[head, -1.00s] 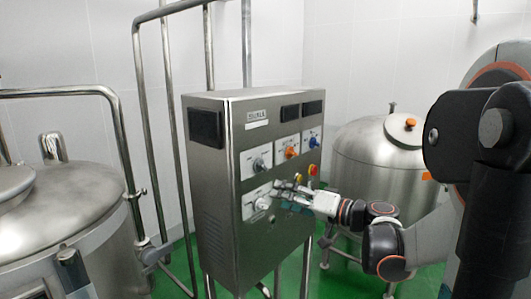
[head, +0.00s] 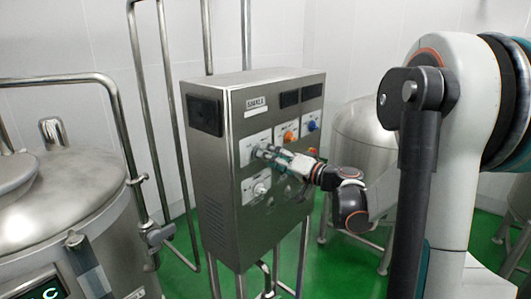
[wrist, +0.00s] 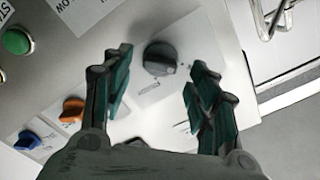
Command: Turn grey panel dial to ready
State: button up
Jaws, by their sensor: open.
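The grey dial (wrist: 160,58) sits on a white label plate on the steel control panel (head: 217,165). In the wrist view it lies between the spread fingertips of my gripper (wrist: 158,76), one finger on each side. Its pointer tilts down and right; the label text is too small to read. In the head view my gripper (head: 270,152) is at the panel's upper left dial and mostly hides it. The gripper is open; I cannot tell whether a finger touches the dial.
An orange dial (head: 290,136) and a blue dial (head: 312,125) sit right of it. Another pale dial (head: 260,188) is below. A green button (wrist: 16,41) shows in the wrist view. Steel tanks (head: 70,205) stand beside the panel, with pipes (head: 165,110) behind it.

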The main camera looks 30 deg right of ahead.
jog(key=shift+x, duration=1.5)
jog(key=c, duration=1.1)
jog(key=shift+o, duration=0.2)
jog(key=shift+s+m+b, duration=0.1)
jog(key=shift+m+b, duration=4.2)
jog(key=shift+m, duration=4.7)
